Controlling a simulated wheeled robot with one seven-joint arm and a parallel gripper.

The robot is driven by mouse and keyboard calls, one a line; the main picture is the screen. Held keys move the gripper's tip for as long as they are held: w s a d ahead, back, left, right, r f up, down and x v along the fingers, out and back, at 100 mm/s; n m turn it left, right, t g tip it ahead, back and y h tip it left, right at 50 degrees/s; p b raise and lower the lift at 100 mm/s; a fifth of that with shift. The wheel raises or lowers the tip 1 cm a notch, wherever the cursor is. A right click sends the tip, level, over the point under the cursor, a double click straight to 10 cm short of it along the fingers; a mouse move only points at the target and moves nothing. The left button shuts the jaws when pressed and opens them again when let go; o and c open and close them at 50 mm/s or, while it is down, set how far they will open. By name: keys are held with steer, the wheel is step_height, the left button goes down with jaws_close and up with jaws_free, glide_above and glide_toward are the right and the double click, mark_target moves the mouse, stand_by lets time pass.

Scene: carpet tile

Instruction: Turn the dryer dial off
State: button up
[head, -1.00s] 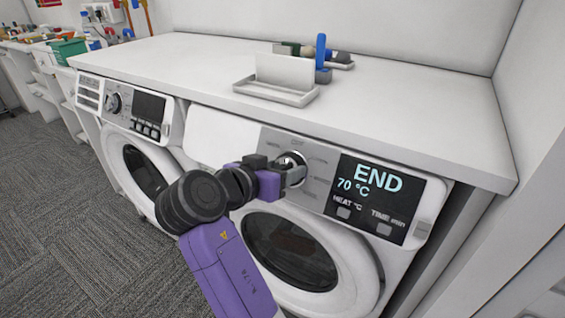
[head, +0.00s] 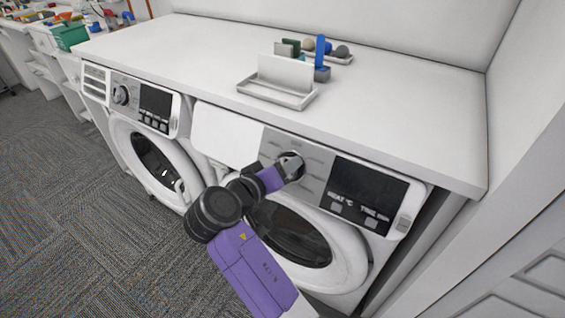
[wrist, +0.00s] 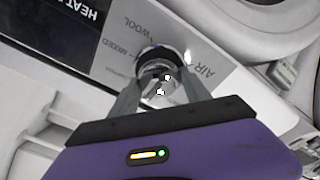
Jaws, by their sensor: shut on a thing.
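The dryer (head: 345,258) is the right-hand white machine under the counter. Its round chrome dial (head: 291,160) sits on the grey part of the panel, left of the dark display (head: 366,190). The display shows no lit digits, only the printed button labels. My gripper (head: 288,170) is at the dial from the left and front, shut on it. In the wrist view, the two fingers hold the dial (wrist: 160,62) between their tips; the fingers and glare hide part of it, so its pointer is hard to read.
A second white machine (head: 150,150) stands to the left with its own dial and display. The white counter (head: 400,110) overhangs both, with a white tray (head: 280,98) holding a white upright piece and several small items behind. A wall closes off the right side.

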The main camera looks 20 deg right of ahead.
steer(key=shift+a, duration=0.1)
stand_by(0.3)
steer(key=o, duration=1.4)
steer(key=shift+v, duration=3.9)
